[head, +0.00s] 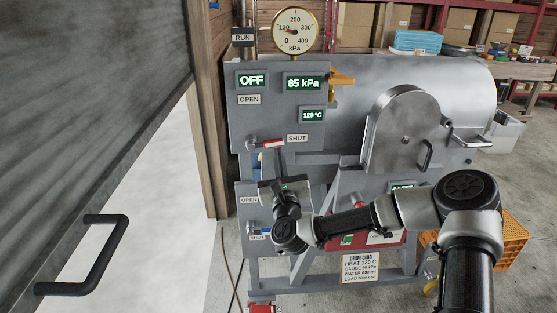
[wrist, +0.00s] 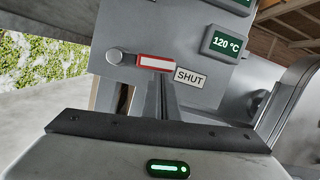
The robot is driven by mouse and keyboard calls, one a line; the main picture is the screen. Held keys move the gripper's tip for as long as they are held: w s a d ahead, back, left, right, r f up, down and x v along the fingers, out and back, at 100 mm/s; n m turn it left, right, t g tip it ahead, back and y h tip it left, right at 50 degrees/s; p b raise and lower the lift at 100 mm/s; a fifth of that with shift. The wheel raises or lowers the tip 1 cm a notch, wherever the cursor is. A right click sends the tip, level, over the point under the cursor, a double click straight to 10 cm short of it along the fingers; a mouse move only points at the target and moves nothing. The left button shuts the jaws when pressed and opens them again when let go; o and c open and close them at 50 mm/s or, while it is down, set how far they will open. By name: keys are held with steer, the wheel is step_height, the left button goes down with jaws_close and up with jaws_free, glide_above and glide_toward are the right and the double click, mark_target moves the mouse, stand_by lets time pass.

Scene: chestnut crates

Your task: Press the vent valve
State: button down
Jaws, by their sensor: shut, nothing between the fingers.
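A lever valve with a red and white handle (head: 272,142) is on the grey panel, its round pivot at the left. The handle lies roughly level, pointing toward the SHUT label (head: 297,138); an OPEN label (head: 249,99) is higher up. No label in view names the vent valve. The handle also shows in the wrist view (wrist: 156,62). My gripper (head: 280,158) is shut and empty, just below the handle. In the wrist view its fingers (wrist: 163,84) rise to just under the handle; whether they touch it I cannot tell.
The panel displays read OFF (head: 251,80), 85 kPa (head: 304,83) and 120 °C (head: 312,115). A round gauge (head: 295,31) stands above. A blue-handled valve (head: 261,230) is lower left. The steel drum (head: 350,85) is behind, and a dark door (head: 80,110) is at left.

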mark_target(279, 141)
step_height(279, 141, up, 3)
steer(key=n+y, duration=0.1)
steer(key=n, duration=0.4)
steer(key=shift+d+r+g+y+p, duration=0.1)
steer(key=shift+r+g+y+p, duration=0.1)
steer(key=shift+g+y+p, duration=0.15)
steer(key=r+n, duration=0.1)
steer(key=n, duration=0.1)
steer(key=r+n+g+y+p, duration=0.1)
steer(key=n, duration=0.1)
steer(key=shift+a+r+n, duration=0.3)
steer(key=shift+a+n, duration=0.1)
steer(key=shift+s+a+r+n+g+y+p, duration=0.25)
steer(key=shift+a+r+n, duration=0.45)
steer(key=shift+n, duration=0.85)
steer(key=shift+w+a+r+n+g, duration=0.1)
steer(key=shift+a+r+n+g, duration=0.45)
steer(key=shift+n, duration=0.95)
steer(key=shift+s+a+r+n+g+y+p, duration=0.15)
steer(key=shift+a+r+n, duration=0.65)
steer(key=shift+n, duration=0.75)
steer(key=shift+a+f, duration=0.1)
steer(key=shift+a, duration=0.15)
steer(key=shift+d, duration=0.1)
